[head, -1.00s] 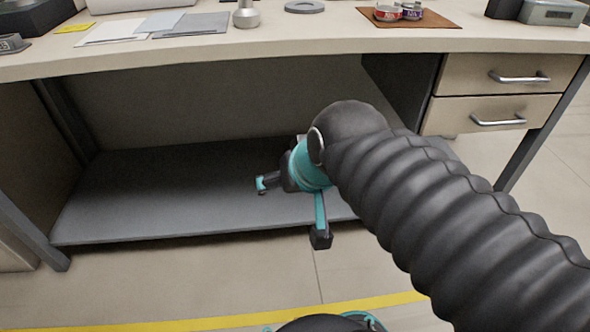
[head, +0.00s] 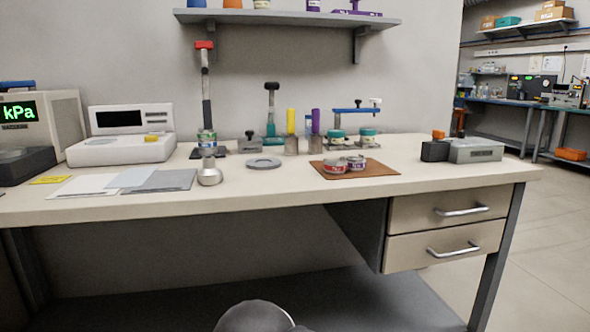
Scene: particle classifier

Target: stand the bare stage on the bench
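The bench (head: 110,207) fills the lower half of the head view with its pale top. I cannot tell which item is the bare stage. A silver round-bottomed metal piece (head: 209,174) stands near the front edge, left of centre. A flat grey ring (head: 264,163) lies behind and right of it. A brown mat (head: 382,167) holds small labelled tins (head: 335,165). My gripper is out of view; only a dark rounded part of my arm shows at the bottom edge.
Papers and a grey folder (head: 165,181) lie at the front left, before a white instrument (head: 122,150) and a kPa display (head: 22,113). Tools and clamps (head: 352,112) stand along the back. A grey box (head: 476,151) stands at the right. Bare top lies between the ring and the front edge.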

